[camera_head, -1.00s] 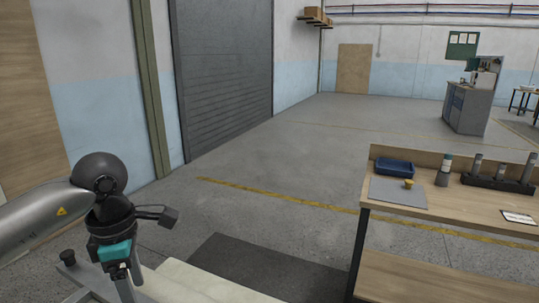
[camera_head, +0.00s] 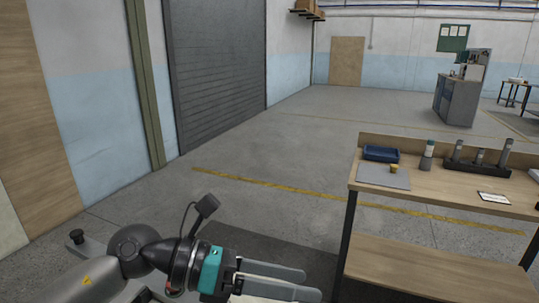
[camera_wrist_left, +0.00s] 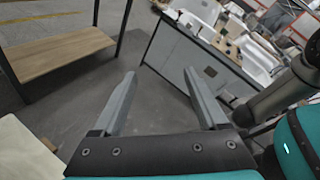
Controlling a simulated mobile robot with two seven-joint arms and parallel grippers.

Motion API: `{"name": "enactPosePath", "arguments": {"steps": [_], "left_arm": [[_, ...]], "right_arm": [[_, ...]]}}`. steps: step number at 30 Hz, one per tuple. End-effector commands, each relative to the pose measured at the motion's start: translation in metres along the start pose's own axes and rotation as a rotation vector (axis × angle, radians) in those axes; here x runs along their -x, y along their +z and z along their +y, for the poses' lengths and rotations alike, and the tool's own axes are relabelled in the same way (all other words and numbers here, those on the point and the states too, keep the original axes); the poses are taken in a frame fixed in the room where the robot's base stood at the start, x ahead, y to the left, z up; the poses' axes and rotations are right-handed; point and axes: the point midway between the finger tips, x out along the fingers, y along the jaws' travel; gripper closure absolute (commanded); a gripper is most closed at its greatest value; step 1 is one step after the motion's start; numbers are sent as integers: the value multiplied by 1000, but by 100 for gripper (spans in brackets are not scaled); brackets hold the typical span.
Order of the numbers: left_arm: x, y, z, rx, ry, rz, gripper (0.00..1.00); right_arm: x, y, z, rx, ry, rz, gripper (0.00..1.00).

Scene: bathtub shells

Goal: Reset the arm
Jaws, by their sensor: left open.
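My left gripper (camera_head: 305,284) is at the bottom middle of the head view, its fingers pointing right. It is open and empty. In the left wrist view its two fingers (camera_wrist_left: 165,88) stand wide apart with bare grey floor between them. A cream-white surface lies just under the gripper at the bottom edge of the head view. My right gripper is not in view.
A grey-sided counter with bathtub-like white basins (camera_wrist_left: 200,14) shows in the wrist view. Floor beyond is clear.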

Motion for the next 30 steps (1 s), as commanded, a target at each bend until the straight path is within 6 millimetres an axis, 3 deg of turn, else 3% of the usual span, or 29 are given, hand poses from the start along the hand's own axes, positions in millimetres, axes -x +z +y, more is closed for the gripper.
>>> {"name": "enactPosePath", "arguments": {"steps": [3, 8, 12, 16, 20, 23, 27, 30], "left_arm": [[-6, 37, -20, 156, -90, -273, 24], [15, 82, -22, 411, -167, -634, 24], [48, 101, 0, 672, -195, -934, 24], [84, 94, 34, 939, -188, -1195, 24], [115, 62, 73, 1227, -143, -1437, 24], [134, 20, 100, 1457, -80, -1605, 24], [148, -57, 123, 1790, 52, -1812, 24], [150, -120, 126, 2033, 181, -1932, 24]], "right_arm": [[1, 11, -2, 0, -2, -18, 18], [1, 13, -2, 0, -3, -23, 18], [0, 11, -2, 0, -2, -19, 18], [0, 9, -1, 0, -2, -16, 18], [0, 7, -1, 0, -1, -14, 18], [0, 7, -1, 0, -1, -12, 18], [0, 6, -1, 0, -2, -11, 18], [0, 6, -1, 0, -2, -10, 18]]}}
